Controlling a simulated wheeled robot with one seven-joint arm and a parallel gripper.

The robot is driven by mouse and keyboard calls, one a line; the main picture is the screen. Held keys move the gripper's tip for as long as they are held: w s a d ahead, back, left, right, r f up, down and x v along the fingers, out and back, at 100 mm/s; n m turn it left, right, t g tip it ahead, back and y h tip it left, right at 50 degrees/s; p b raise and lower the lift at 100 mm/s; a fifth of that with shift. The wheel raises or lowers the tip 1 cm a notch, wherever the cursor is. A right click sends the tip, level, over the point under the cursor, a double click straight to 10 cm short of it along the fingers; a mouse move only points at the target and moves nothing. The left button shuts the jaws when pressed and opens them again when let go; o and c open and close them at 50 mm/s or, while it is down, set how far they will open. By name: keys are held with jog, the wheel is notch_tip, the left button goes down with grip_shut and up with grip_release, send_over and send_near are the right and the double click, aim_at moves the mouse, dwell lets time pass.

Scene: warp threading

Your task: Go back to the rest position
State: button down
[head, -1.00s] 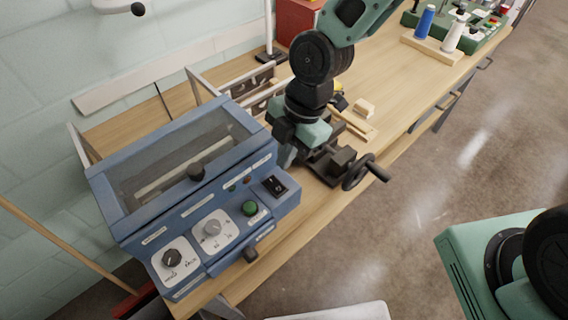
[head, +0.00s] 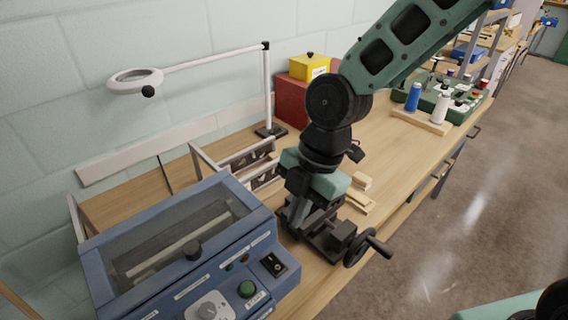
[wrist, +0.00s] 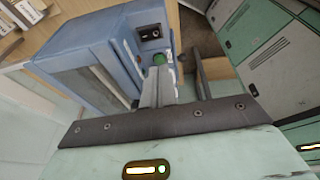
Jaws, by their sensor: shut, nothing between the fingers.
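My gripper (head: 296,228) hangs pointing down over the wooden bench (head: 412,146) in the head view, between a blue machine and a black vise. Its grey fingers also show in the wrist view (wrist: 158,92), close together with nothing held. The blue machine (head: 243,259) has a clear lid, a black switch and a green button. It also appears in the wrist view (wrist: 97,48), beyond the fingers. The black vise (head: 343,241) with a crank handle stands just right of the gripper at the bench's front edge. Whether the fingers touch anything below is hard to tell.
Wooden blocks (head: 360,196) lie behind the vise. A red box with a yellow box (head: 310,67) on top and a white ring lamp (head: 135,80) stand by the wall. A blue spool (head: 413,97) and a white spool (head: 440,107) stand farther along. The floor (head: 470,215) at right is clear.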

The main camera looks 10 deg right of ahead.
jog(key=s+d+r+m+h+b, duration=0.1)
jog(key=s+d+m+b, duration=0.1)
jog(key=s+m, duration=0.4)
jog(key=s+d+m+t+h+b, duration=0.1)
jog(key=s+d+m, duration=0.3)
jog(key=m, duration=0.7)
jog(key=s+b, duration=0.1)
jog(key=s, duration=0.1)
jog(key=shift+s+d+r+h, duration=0.2)
jog(key=shift+s+r+h, duration=0.1)
jog(key=shift+s+r, duration=0.05)
jog(key=c, duration=2.1)
grip_release()
jog(key=shift+c, duration=0.2)
